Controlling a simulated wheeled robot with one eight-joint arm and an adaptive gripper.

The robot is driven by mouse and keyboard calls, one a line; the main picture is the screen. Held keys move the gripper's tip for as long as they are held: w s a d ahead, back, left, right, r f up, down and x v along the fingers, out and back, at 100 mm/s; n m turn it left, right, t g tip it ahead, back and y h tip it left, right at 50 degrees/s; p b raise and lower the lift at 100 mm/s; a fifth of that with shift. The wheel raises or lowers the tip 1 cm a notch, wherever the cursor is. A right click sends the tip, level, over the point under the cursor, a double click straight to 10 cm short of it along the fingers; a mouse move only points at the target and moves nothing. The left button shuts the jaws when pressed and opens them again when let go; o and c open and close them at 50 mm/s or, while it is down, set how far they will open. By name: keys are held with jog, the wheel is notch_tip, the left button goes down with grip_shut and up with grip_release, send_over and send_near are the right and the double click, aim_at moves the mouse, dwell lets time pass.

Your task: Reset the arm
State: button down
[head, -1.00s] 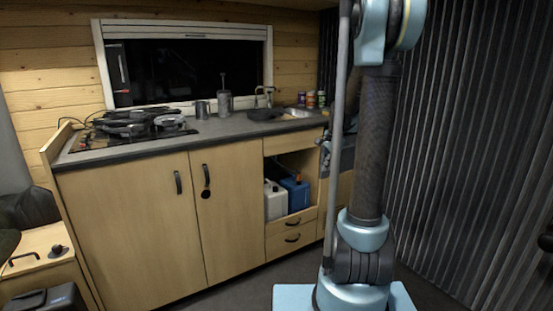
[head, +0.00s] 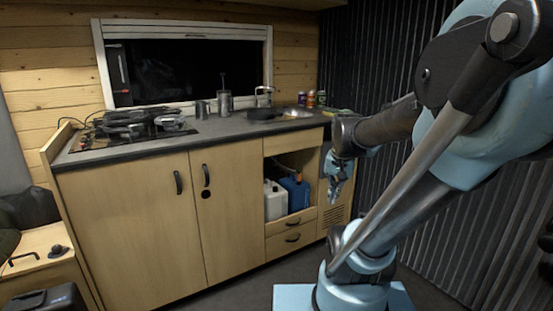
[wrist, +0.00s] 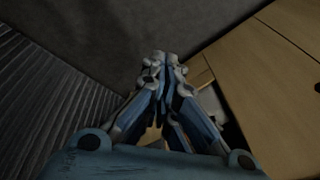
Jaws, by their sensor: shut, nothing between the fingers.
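My gripper (head: 335,190) hangs from my folded arm in the head view, pointing down beside the right end of the kitchen counter. In the wrist view my gripper (wrist: 162,58) points toward the dark grey floor (wrist: 110,35). Its fingertips meet and nothing is between them. My arm fills the right side of the head view, its upper links bent over and close to the camera.
The counter (head: 230,126) bears a hob (head: 135,125), metal canisters and a sink (head: 292,113). White (head: 275,200) and blue (head: 296,192) jugs stand in an open compartment close to my gripper. A dark corrugated wall (head: 450,240) runs along the right. Floor in front is clear.

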jog(key=s+f+n, duration=0.4)
jog(key=s+f, duration=0.2)
jog(key=s, duration=0.4)
jog(key=shift+n, duration=0.4)
jog(key=shift+w+d+f, duration=0.1)
jog(key=shift+w+f, duration=0.05)
jog(key=shift+w, duration=0.2)
dwell(0.6)
